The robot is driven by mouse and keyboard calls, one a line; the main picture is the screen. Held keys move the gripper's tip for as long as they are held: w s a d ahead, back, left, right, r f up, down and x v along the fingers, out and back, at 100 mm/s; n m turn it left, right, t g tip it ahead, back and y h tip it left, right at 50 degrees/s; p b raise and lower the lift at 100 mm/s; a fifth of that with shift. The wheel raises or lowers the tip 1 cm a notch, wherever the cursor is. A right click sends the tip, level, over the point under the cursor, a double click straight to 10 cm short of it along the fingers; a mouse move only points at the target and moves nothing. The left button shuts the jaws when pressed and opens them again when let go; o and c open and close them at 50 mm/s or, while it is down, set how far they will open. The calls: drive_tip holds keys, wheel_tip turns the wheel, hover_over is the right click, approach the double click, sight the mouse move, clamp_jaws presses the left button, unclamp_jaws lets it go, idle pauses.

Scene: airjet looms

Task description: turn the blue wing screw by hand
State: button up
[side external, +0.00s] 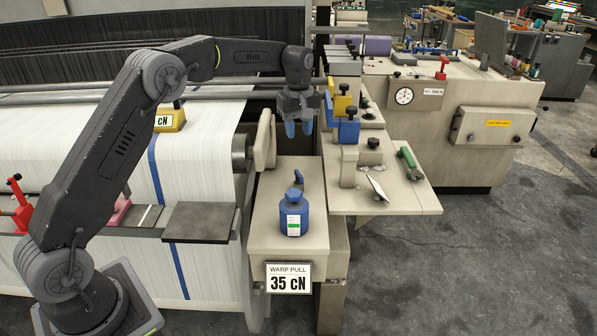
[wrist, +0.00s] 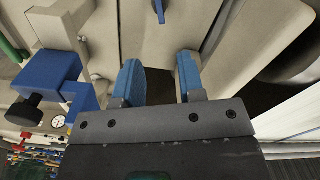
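A small blue upright piece (side external: 298,178), which looks like the blue wing screw, stands on the beige box behind a blue bottle. It also shows in the wrist view (wrist: 159,10), at the top edge and partly cut off. My gripper (side external: 299,128) points down above the box, higher than the blue piece and apart from it. In the wrist view its two blue-padded fingers (wrist: 160,80) are spread with an empty gap between them.
The blue bottle (side external: 293,215) stands on the box's front part, above a "35 cN" sign (side external: 289,278). To the right are a blue block (side external: 349,131) with a black knob, a yellow block (side external: 342,105) and a green-handled tool (side external: 410,163). White warp sheet (side external: 90,170) lies left.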

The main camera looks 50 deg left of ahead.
sight(298, 173)
wheel_tip(298, 173, down, 14)
drive_tip(key=shift+r, duration=0.2)
idle(0.4)
